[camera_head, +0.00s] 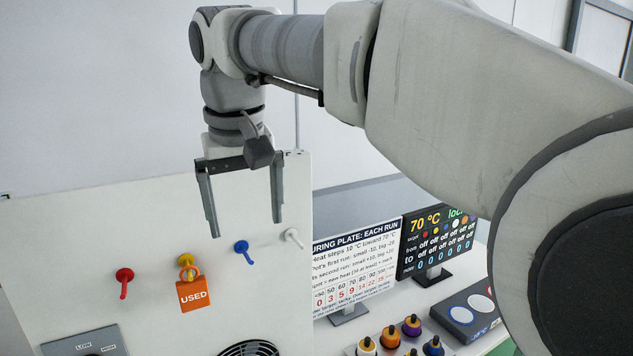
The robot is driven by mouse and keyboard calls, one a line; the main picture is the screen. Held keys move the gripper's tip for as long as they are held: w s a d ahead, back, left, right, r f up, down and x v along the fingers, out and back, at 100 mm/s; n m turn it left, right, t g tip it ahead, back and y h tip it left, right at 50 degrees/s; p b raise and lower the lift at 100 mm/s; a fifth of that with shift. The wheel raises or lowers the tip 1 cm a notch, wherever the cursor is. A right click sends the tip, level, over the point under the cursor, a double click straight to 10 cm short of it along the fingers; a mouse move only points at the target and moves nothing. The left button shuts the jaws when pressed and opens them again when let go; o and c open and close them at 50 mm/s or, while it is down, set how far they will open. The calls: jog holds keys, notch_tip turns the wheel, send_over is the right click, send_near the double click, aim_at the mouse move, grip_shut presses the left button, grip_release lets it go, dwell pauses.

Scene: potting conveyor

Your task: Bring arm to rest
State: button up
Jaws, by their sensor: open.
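My gripper (246,229) hangs pointing down from my arm in the upper middle of the head view. Its two grey fingers are spread apart with nothing between them. It appears in front of a white upright panel (60,235), with the fingertips above and near a blue hook or lever (242,250) in the picture. I cannot tell the exact gap to the panel. My arm reaches in from the right and hides much of that side.
The panel also bears a red hook (124,280), a yellow hook (185,262) with an orange USED tag (194,294), and a white hook (292,237). To the right stand a white sign (352,268), a dark display (436,242), several coloured knobs (390,336) and a button box (466,313).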

jog(key=s+d+f+m+t+b, duration=0.1)
jog(key=s+d+f, duration=0.25)
jog(key=d, duration=0.45)
jog(key=s+d+f+m+t+b, duration=0.1)
jog(key=s+d+f, duration=0.25)
jog(key=d, duration=0.45)
jog(key=s+d+f+m+t, duration=0.1)
jog(key=s+d+f+m, duration=0.1)
jog(key=s+d+f, duration=0.6)
jog(key=shift+s+d+f+m+b, duration=0.15)
jog(key=shift+f+m+b, duration=0.3)
jog(key=shift+f, duration=1.1)
